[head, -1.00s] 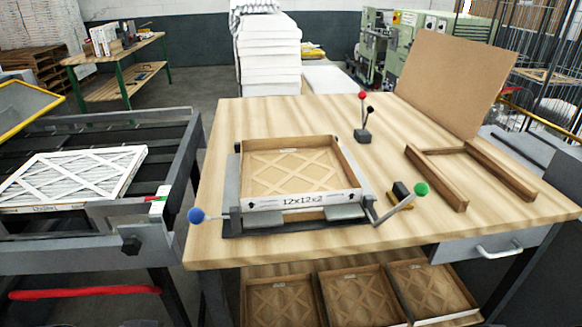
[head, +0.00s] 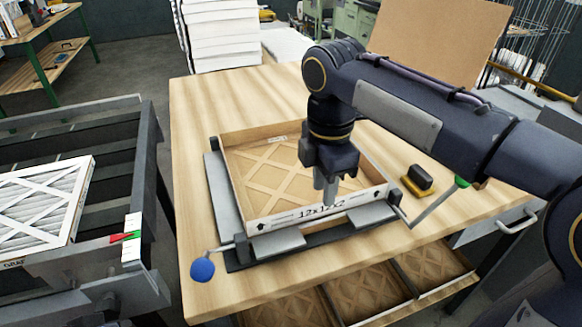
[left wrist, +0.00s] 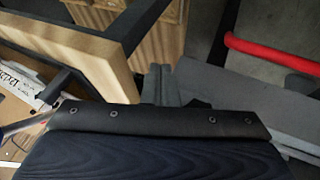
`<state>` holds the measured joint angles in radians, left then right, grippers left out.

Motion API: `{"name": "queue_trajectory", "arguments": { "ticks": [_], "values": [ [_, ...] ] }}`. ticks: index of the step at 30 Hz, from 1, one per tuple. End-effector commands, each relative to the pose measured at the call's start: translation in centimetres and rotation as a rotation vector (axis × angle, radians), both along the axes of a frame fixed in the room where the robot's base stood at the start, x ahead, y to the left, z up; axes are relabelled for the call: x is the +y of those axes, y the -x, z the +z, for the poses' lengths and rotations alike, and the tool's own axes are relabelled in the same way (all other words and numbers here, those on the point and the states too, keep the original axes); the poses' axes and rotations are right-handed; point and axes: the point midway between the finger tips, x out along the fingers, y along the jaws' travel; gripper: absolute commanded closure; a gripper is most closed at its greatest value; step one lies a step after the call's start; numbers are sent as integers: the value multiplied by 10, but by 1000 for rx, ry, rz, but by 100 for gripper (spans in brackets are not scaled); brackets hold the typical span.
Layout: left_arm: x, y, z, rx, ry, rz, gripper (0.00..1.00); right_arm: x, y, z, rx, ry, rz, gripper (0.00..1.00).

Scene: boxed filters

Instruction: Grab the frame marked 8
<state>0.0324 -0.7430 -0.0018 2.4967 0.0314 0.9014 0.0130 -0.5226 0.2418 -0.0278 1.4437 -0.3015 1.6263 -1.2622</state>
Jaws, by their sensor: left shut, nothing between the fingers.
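A shallow cardboard frame (head: 232,184) printed 12x12x2 sits in the grey clamp fixture (head: 216,196) on the wooden table. Its lattice bottom shows. I see no frame with a readable 8. My right gripper (head: 328,196) points down over the frame's front wall and covers part of its print. Whether its fingers touch or hold the wall, I cannot tell. My left gripper (left wrist: 160,82) shows in the left wrist view, shut and empty, low beside the table's edge. Several cardboard frames (head: 362,292) lie on the shelf under the table, their marks unreadable.
A white pleated filter (head: 40,210) lies on the dark roller conveyor (head: 148,150) at left. A blue-knobbed lever (head: 202,269) sticks out at the fixture's front left. A black-and-yellow block (head: 418,181) sits right of it. The table's back left is clear.

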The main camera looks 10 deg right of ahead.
Motion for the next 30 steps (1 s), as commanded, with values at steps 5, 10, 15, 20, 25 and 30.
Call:
{"name": "queue_trajectory", "arguments": {
  "ticks": [5,10,15,20,25,30],
  "values": [
    [0,0,-4,0,0,0,100,-1,-1,-28,3,1,-1,72],
    [0,0,-6,0,0,0,100,-1,-1,-47,1,-1,-1,72],
    [0,0,-6,0,0,0,100,-1,-2,-49,-1,-2,-2,72],
    [0,0,-6,0,0,0,100,-1,-2,-49,-1,-2,-2,80],
    [0,0,-6,0,0,0,100,-1,-2,-49,-1,-2,-3,100],
    [0,0,-6,0,0,0,100,-1,-2,-49,-1,-2,-3,100]
  ]
}}
